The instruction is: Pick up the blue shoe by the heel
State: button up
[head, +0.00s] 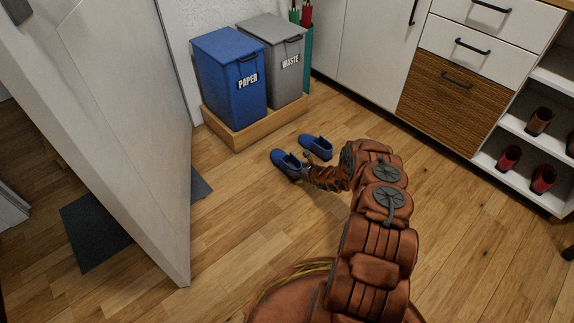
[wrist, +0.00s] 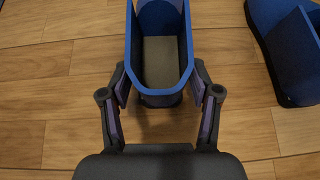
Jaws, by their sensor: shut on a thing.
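A blue shoe (head: 284,160) is at the end of my arm in the head view, with its heel toward me. In the wrist view the same shoe (wrist: 158,97) shows its open top, grey-brown insole and rounded heel. My gripper (wrist: 160,82) has one dark finger on each side of the heel and is shut on it. In the head view my gripper (head: 305,173) is small and partly hidden by my arm. I cannot tell whether the shoe touches the floor. A second blue shoe (head: 317,147) lies to the right, also in the wrist view (wrist: 284,55).
A blue paper bin (head: 229,80) and a grey waste bin (head: 279,60) stand on a wooden base (head: 238,134) behind the shoes. A white door (head: 130,120) is at left. White cabinets and a shelf with red shoes (head: 509,158) stand at right. The wooden floor is mostly clear.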

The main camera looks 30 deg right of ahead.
jog(key=shift+r+p, duration=2.6)
jog(key=shift+r, duration=0.3)
